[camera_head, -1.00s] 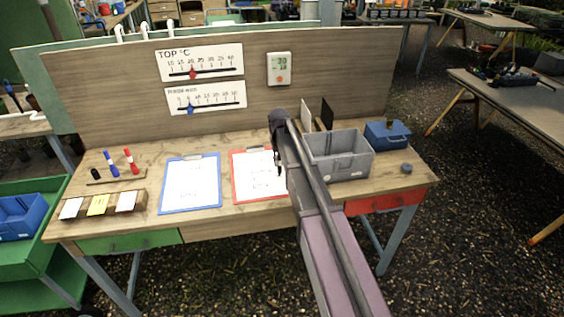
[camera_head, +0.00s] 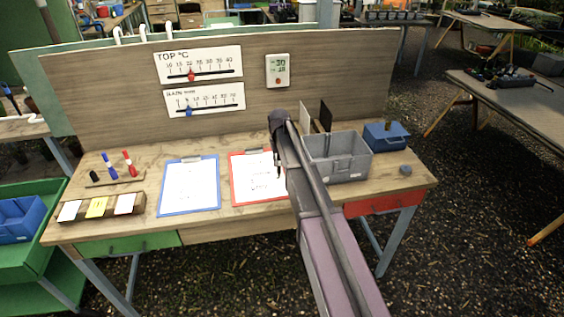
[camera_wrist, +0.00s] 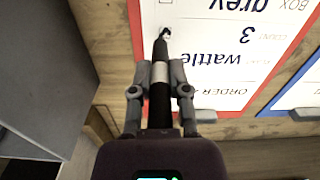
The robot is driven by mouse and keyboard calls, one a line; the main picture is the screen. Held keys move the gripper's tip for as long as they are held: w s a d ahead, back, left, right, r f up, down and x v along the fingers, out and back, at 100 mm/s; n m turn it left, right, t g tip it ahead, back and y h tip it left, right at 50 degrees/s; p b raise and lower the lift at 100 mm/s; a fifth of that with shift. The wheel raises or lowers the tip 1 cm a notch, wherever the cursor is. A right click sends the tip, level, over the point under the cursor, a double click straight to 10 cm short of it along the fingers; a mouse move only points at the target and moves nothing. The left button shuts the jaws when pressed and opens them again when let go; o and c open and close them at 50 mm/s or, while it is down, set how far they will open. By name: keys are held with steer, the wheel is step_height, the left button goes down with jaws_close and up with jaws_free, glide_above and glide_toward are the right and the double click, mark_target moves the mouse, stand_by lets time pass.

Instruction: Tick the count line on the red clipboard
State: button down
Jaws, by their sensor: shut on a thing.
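The red clipboard (camera_head: 235,190) lies on the wooden bench with a white sheet on it. In the wrist view the sheet (camera_wrist: 215,60) appears upside down, with lines reading "wattle", "3" and "grey"; the "3" is on the count line. My gripper (camera_wrist: 160,90) is shut on a black marker (camera_wrist: 161,62). The marker's tip points at the sheet's edge beside the count line, where a small dark mark or box shows around it. I cannot tell whether the tip touches the paper. In the head view my arm hides the clipboard's right side.
The blue clipboard (camera_head: 164,199) lies left of the red one. A rack (camera_head: 117,180) with blue and red markers stands at the back left. A grey bin (camera_head: 345,164) is close to my arm on the right, with a blue box (camera_head: 388,138) beyond. A board stands behind.

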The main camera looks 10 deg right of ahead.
steer(key=shift+r, duration=0.25)
steer(key=shift+r+p, duration=1.3)
steer(key=shift+p, duration=0.25)
